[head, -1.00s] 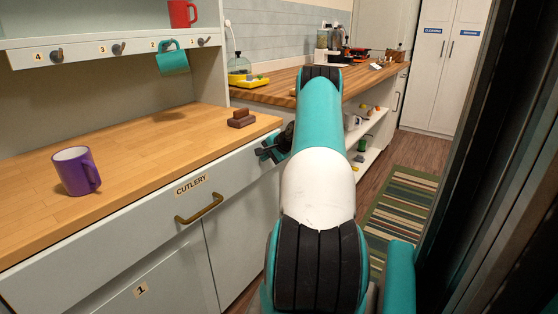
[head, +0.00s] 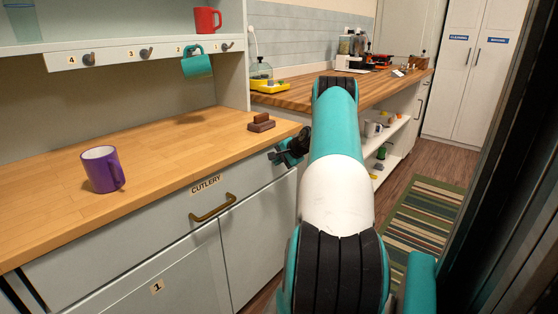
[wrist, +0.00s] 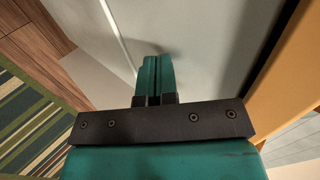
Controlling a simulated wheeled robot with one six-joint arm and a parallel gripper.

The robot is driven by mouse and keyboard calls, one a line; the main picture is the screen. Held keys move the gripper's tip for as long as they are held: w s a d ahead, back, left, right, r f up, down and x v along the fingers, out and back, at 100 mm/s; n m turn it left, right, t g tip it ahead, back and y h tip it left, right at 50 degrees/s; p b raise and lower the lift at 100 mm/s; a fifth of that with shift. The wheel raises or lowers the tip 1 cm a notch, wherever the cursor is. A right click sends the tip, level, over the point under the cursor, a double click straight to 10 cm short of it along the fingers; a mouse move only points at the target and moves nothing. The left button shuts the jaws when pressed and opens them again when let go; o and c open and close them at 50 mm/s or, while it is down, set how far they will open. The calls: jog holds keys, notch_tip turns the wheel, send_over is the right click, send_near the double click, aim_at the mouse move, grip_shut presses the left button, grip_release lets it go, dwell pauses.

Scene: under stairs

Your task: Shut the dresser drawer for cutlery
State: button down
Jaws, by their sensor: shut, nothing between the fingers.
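The cutlery drawer (head: 130,232) is a pale grey front under the wooden worktop, with a "CUTLERY" label and a brass handle (head: 213,207). Its front looks flush, or nearly so, with the dresser; no open drawer interior shows. My gripper (head: 274,157) is at the right end of the drawer front, just below the worktop edge, well right of the handle. In the wrist view, its teal fingers (wrist: 158,78) are together and empty, pointing at the pale front (wrist: 205,50). They are very close to it; I cannot tell whether they touch.
A purple mug (head: 102,170) and brown blocks (head: 261,123) stand on the worktop (head: 190,150). A teal mug (head: 196,64) hangs from a hook; a red mug (head: 207,20) sits on the shelf above. A dark upright edge (head: 500,180) is close on the right. A striped rug (head: 425,225) lies on the floor.

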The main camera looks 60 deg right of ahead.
jog(key=s+f+v, duration=0.1)
jog(key=v, duration=1.1)
jog(key=shift+s+f+p, duration=0.2)
jog(key=shift+s+p, duration=0.1)
jog(key=shift+s, duration=0.3)
jog(key=shift+d, duration=0.1)
